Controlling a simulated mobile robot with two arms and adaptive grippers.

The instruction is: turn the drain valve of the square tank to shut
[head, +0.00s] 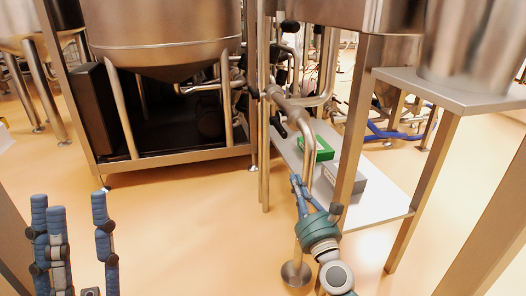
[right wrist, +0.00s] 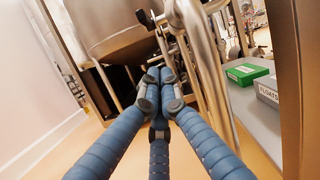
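Steel pipework (head: 309,150) runs down between the large tank and the steel frame, with a black handle (head: 278,127) on it; I cannot tell for sure that this is the drain valve. A square-sided steel vessel (head: 345,14) shows at the top, cut off by the frame edge. My right gripper (head: 297,182) is beside the lower pipe, below the black handle. In the right wrist view its three blue fingers (right wrist: 162,76) come together at the tips, with nothing visible between them. My left gripper (head: 78,205) is open and empty at the lower left, away from the pipes.
A round cone-bottomed tank (head: 165,45) stands in a steel frame at left. A low white shelf (head: 385,205) holds a green box (head: 317,148) and a grey box (head: 350,182). Steel legs (head: 425,175) stand at right. The floor (head: 190,220) at centre left is clear.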

